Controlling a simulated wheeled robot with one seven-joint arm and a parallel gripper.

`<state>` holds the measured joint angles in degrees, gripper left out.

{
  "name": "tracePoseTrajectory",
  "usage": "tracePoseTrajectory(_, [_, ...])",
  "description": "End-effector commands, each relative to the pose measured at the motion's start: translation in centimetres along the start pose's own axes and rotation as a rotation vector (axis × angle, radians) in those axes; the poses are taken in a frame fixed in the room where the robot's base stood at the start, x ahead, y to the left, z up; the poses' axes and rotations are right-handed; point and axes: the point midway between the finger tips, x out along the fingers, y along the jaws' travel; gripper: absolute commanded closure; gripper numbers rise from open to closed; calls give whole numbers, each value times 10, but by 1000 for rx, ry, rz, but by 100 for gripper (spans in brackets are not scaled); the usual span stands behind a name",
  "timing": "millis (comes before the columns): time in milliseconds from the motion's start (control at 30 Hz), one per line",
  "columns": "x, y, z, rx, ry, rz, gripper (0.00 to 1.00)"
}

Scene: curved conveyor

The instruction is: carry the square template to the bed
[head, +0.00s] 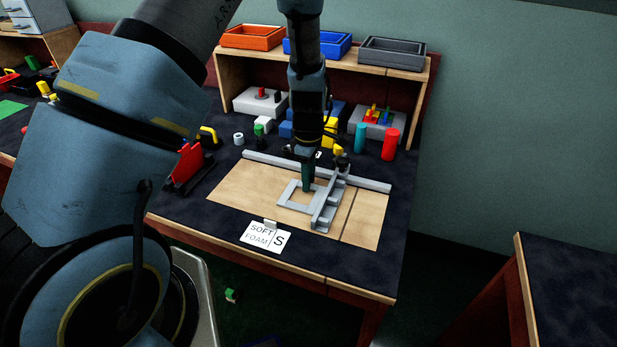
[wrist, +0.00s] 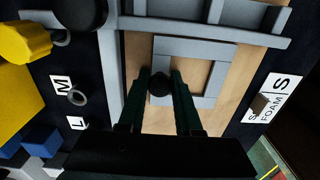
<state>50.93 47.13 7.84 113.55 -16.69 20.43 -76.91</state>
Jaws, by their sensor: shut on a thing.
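The square template is a flat grey square frame (head: 284,196) with an open middle, low over the pale wooden bed (head: 235,186). My gripper's dark green fingers (wrist: 160,84) are shut on a black round knob (wrist: 159,86) at the template's side. Whether the template touches the bed or hangs just above it I cannot tell.
A long grey rail (head: 370,184) runs along the bed's far edge, with a grey crossbar (head: 325,209) across the bed. A "SOFT FOAM S" card (head: 265,237) lies in front. Red (head: 390,144) and teal (head: 361,138) cylinders stand behind. A red holder (head: 187,166) stands left.

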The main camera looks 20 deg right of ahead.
Motion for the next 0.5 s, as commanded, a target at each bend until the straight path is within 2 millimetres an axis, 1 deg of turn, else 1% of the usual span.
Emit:
tracePoseTrajectory(100, [3,0,0,0,0,0,100])
tracePoseTrajectory(133, [3,0,0,0,0,0,65])
tracePoseTrajectory(367, [2,0,0,0,0,0,39])
tracePoseTrajectory(400, [2,0,0,0,0,0,37])
tracePoseTrajectory(500, [2,0,0,0,0,0,37])
